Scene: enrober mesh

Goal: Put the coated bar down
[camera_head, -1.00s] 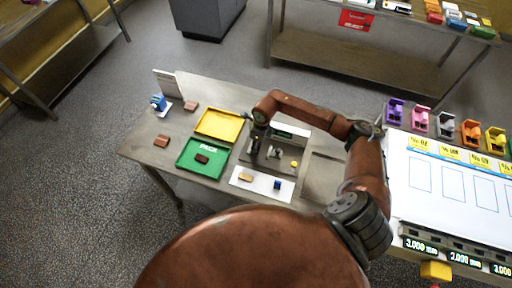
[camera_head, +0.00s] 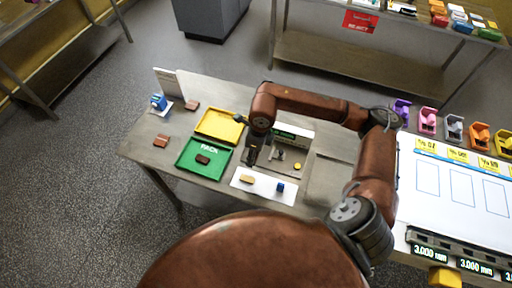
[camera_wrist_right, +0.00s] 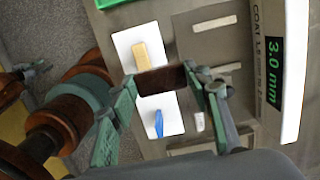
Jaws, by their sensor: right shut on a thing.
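My right gripper (camera_wrist_right: 168,92) is shut on a dark brown coated bar (camera_wrist_right: 160,79), held crosswise between its two fingertips. In the head view the right gripper (camera_head: 252,160) hangs over the near left side of the grey coating station (camera_head: 292,180), whose label reads 3.0 mm in the wrist view. The held bar is hard to make out there. A green PACK tray (camera_head: 187,166) lies to the left with a brown bar (camera_head: 202,160) in it. My left arm seems to show at the left of the wrist view; its jaws are too unclear to judge.
A yellow tray (camera_head: 218,125) lies behind the green one. Brown pieces (camera_head: 161,141) lie on the left table. Coloured bins (camera_head: 427,120) stand along the right bench.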

